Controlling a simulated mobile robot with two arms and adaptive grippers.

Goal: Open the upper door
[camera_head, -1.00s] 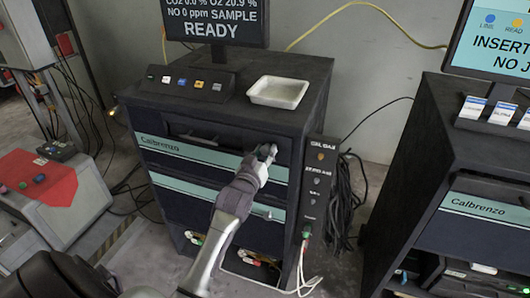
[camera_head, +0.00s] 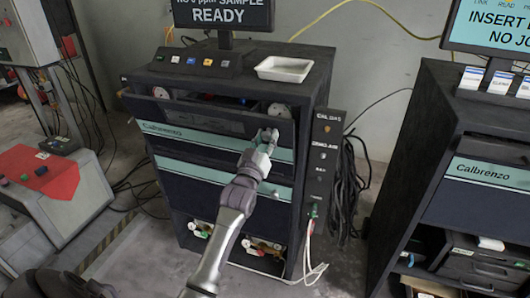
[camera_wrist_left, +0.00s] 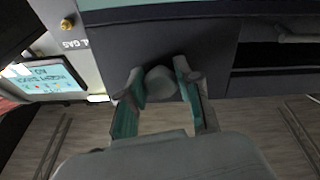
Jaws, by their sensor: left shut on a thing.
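The upper door (camera_head: 200,115) is a dark panel with a teal "Calbrenzo" stripe on the left cabinet. Its top edge leans out from the cabinet, leaving a gap with round white parts (camera_head: 278,110) visible inside. My left gripper (camera_head: 267,137) is at the door's right part, over the stripe. In the left wrist view its fingers (camera_wrist_left: 160,90) close around a rounded grey knob (camera_wrist_left: 160,80) on the dark panel. My right gripper is not in view.
Below is a lower door (camera_head: 225,195) with its own teal stripe, shut. A white tray (camera_head: 284,69) and a button box (camera_head: 197,62) stand on the cabinet top. A control panel (camera_head: 323,165) with knobs and cables is right of the door. Another Calbrenzo cabinet (camera_head: 470,180) stands at right.

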